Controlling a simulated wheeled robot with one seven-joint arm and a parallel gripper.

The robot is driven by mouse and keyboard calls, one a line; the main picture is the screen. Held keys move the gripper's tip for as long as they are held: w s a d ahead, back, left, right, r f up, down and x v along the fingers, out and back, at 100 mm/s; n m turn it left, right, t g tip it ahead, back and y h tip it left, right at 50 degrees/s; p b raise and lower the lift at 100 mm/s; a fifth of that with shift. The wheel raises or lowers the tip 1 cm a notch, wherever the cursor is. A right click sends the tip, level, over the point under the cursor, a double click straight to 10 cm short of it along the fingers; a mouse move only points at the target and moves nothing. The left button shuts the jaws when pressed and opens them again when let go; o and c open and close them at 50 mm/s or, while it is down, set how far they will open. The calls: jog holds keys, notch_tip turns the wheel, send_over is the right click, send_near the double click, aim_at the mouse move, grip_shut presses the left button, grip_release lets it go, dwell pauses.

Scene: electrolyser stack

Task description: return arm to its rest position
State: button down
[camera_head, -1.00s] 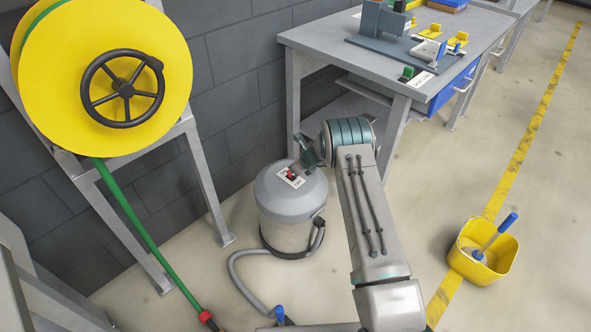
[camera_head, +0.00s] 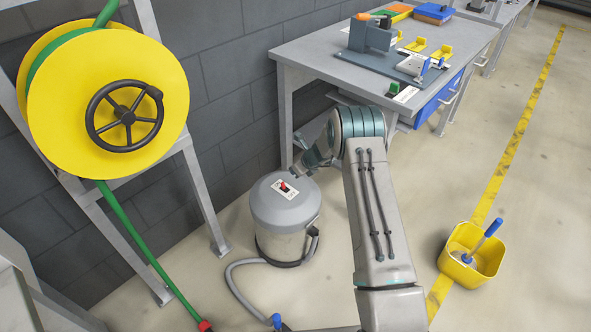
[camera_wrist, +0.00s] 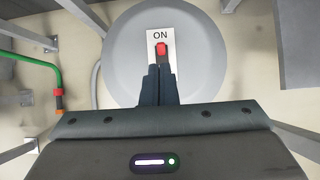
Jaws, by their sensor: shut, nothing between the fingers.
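My arm reaches up from the bottom of the head view and bends at a teal-ringed joint. My gripper (camera_head: 298,170) is at its far end, above and beside the grey canister's lid, partly hidden by my own wrist. In the wrist view my gripper (camera_wrist: 158,70) is shut and empty, its two dark fingers together. The canister (camera_head: 286,205) stands on the floor with a red switch (camera_head: 284,187) on a white plate. In the wrist view the red switch (camera_wrist: 160,49) shows just beyond the fingertips, below the word ON. I cannot tell whether the fingers touch it.
A grey workbench (camera_head: 310,50) with fixtures stands behind and right of my arm. A yellow hose reel (camera_head: 105,95) on a metal frame is at the left. A yellow bucket (camera_head: 470,262) with a blue-handled brush stands at the right. Floor between bench and bucket is clear.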

jog(key=s+r+n+g+p, duration=0.15)
jog(key=s+r+n, duration=0.35)
jog(key=r, duration=0.6)
jog(key=s+r+n+p, duration=0.35)
jog(key=s+r, duration=0.25)
jog(key=r, duration=0.5)
jog(key=s+r+n+p, duration=0.1)
jog(key=s+r+n, duration=0.4)
jog(key=r, duration=0.5)
jog(key=s+d+r+n+h+p, duration=0.1)
jog(key=s+r+n, duration=0.3)
jog(key=s, duration=0.5)
jog(key=s+d+r+n+h+p, duration=0.2)
jog(key=s+d+r+n+p, duration=0.1)
jog(key=s, duration=0.7)
jog(key=s+d+r+n+h+p, duration=0.2)
jog(key=s+d+r+n, duration=0.2)
jog(key=s, duration=0.6)
notch_tip(320, 180, up, 3)
jog(key=n+g, duration=0.1)
jog(key=n, duration=0.1)
jog(key=shift+d+n, duration=0.15)
jog(key=shift+n, duration=0.2)
jog(key=shift+s, duration=0.1)
